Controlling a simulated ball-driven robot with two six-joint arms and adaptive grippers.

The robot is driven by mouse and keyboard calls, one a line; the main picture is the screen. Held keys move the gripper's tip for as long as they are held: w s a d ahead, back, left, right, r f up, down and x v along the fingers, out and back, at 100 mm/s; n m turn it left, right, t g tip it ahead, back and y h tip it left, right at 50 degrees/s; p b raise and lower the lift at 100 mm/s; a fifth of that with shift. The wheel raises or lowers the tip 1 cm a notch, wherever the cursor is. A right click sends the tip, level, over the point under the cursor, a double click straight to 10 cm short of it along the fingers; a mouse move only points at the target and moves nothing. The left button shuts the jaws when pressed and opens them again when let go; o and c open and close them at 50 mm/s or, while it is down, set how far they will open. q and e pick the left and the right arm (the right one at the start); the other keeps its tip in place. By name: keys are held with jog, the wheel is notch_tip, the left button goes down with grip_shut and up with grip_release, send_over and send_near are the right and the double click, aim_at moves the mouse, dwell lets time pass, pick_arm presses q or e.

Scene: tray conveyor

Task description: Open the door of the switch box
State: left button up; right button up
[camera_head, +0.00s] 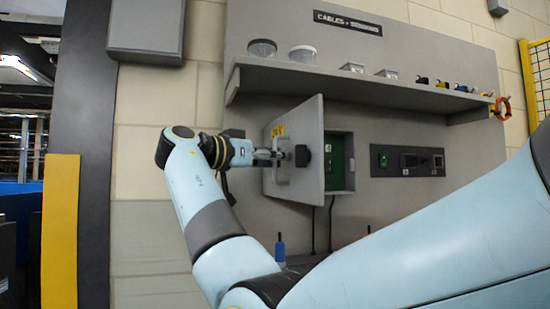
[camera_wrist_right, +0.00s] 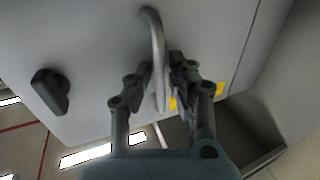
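The switch box door (camera_head: 310,120) is a grey panel with a yellow label and a dark knob (camera_head: 302,155). It stands partly open, and the green inside of the switch box (camera_head: 336,160) shows to its right. My right gripper (camera_head: 277,157) is at the door's bar handle (camera_head: 284,175). In the right wrist view, the two fingers of this gripper (camera_wrist_right: 161,80) are closed on either side of the curved grey handle (camera_wrist_right: 153,28), apparently touching it. The knob also shows there (camera_wrist_right: 50,92), left of the handle. My left gripper is not in view.
A shelf (camera_head: 360,86) with jars, small boxes and several coloured items runs above the switch box. A dark socket panel (camera_head: 408,161) is on the wall to the right. My right arm fills the lower foreground. A blue-handled tool (camera_head: 280,250) stands below the door.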

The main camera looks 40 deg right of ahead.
jog(key=shift+a, duration=0.15)
jog(key=a, duration=1.1)
jog(key=shift+a, duration=0.35)
